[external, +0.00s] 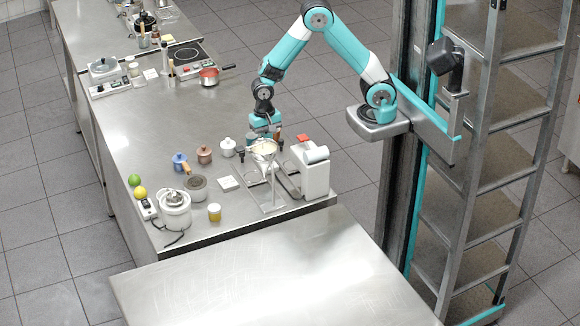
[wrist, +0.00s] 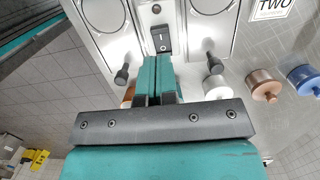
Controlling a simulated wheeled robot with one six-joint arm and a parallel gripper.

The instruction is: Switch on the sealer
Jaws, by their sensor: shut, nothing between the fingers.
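A stainless steel machine (wrist: 125,38) with two round plates fills the top of the wrist view; I take it for the sealer, though no name shows on it. Between the plates is a black rocker switch (wrist: 162,39) with white marks. Which side is pressed in is not clear. My gripper (wrist: 157,60) is shut and empty, its fingertips just below the switch in the picture. I cannot tell whether they touch it. In the external view my gripper (external: 263,134) is low behind the metal machine (external: 270,196), and the switch is hidden.
Two black knobs (wrist: 122,75) (wrist: 212,63) flank my fingers. A white machine (external: 315,178) with a red part stands close at the right. White (external: 228,148), copper (external: 204,155) and blue (external: 180,161) pots stand to the left. The front table (external: 260,280) is bare.

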